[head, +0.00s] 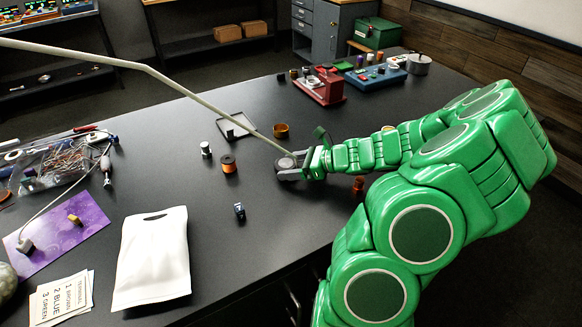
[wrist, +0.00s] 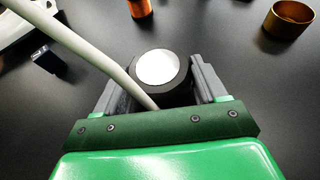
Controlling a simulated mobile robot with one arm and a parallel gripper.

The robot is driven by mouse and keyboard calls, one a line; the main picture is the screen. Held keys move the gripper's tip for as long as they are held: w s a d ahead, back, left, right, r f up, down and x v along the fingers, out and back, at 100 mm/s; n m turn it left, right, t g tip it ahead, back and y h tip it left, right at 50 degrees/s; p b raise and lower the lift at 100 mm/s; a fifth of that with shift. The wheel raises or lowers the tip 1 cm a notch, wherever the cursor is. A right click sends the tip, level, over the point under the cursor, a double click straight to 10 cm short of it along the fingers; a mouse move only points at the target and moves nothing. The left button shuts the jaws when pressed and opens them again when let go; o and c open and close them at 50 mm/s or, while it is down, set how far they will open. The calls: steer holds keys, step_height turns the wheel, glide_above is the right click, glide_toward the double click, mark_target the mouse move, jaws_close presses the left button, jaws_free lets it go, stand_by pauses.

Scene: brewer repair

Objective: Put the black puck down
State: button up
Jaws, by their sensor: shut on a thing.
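The black puck (wrist: 180,84) has a round white top and sits between the two grey fingers of my gripper (wrist: 158,78) in the wrist view. In the head view my gripper (head: 292,170) is shut on the puck (head: 286,163) near the middle of the dark table (head: 285,225). A thick pale tube or cable (head: 150,70) runs from the upper left down to the gripper; in the wrist view it ends at or behind the puck's near side. I cannot tell whether the puck touches the table or hangs just above it.
An orange spool (head: 229,165), a silver-topped cylinder (head: 206,150), a brass ring (head: 281,130), a shallow dark tray (head: 236,125) and a small blue block (head: 239,211) stand nearby. A white pouch (head: 152,262) lies front left. Bare table lies right of the blue block.

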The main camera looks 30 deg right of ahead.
steer(key=shift+f, duration=0.3)
steer(key=o, duration=1.3)
steer(key=shift+c, duration=0.2)
